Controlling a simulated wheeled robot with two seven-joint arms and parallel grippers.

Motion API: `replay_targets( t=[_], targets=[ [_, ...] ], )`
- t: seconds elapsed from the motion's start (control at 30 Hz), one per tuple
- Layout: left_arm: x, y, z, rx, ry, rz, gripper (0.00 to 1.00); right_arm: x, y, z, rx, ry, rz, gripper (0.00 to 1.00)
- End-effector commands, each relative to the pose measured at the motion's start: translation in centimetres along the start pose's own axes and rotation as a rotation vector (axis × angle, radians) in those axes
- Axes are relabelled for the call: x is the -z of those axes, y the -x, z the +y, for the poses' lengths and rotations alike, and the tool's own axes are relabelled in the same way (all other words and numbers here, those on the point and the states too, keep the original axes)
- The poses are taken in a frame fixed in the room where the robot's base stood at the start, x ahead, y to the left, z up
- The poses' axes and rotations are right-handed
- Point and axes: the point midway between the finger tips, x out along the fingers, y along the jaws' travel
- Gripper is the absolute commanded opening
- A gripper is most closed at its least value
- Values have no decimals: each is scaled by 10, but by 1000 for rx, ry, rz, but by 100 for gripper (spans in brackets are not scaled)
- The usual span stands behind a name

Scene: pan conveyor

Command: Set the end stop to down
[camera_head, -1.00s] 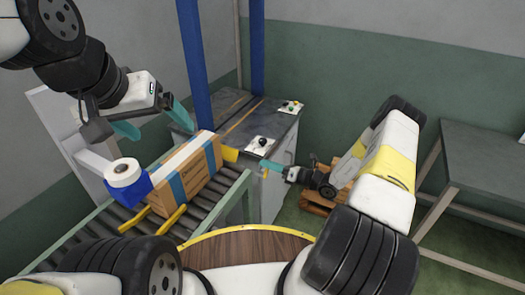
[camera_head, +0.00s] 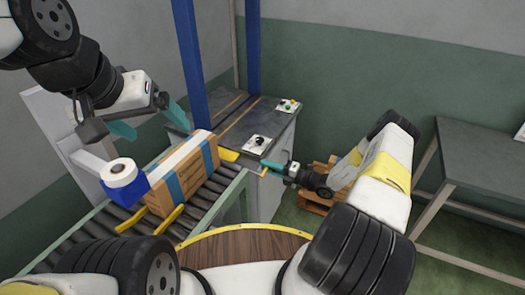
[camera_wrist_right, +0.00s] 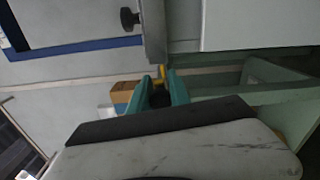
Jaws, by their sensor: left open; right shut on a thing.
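In the head view the yellow end stop (camera_head: 228,155) shows as a low yellow strip at the far end of the roller conveyor, partly hidden by the carton. A small yellow lever (camera_head: 265,173) sticks out beside the grey cabinet. My right gripper (camera_head: 272,166) is shut on this lever, and yellow also shows between its teal fingers in the right wrist view (camera_wrist_right: 161,72). My left gripper (camera_head: 150,121) is open and empty above and behind the carton.
A brown carton (camera_head: 188,172) with blue bands lies on the conveyor (camera_head: 212,200). A blue tape dispenser (camera_head: 134,189) with a white roll stands left of it. Knobs and buttons sit on the dark cabinet top. A grey table (camera_head: 480,150) stands at the right.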

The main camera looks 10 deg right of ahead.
Motion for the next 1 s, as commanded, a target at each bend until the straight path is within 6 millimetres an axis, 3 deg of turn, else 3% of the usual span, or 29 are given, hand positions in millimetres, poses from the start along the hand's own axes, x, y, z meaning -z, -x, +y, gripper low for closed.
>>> replay_targets(
  t=[0.67,0.7,0.77,0.8,1.0],
  targets=[
    [0,0,0,0,0,0,92,0,1,-4,2,-66,-2,0],
    [0,0,0,0,0,0,92,0,1,-4,3,-66,-2,27],
    [0,0,0,0,0,0,92,0,1,-4,2,-66,-2,39],
    [0,0,0,0,0,0,92,0,1,-4,2,-66,-1,43],
    [0,0,0,0,0,0,92,0,0,-4,1,-65,-1,43]
  ],
)
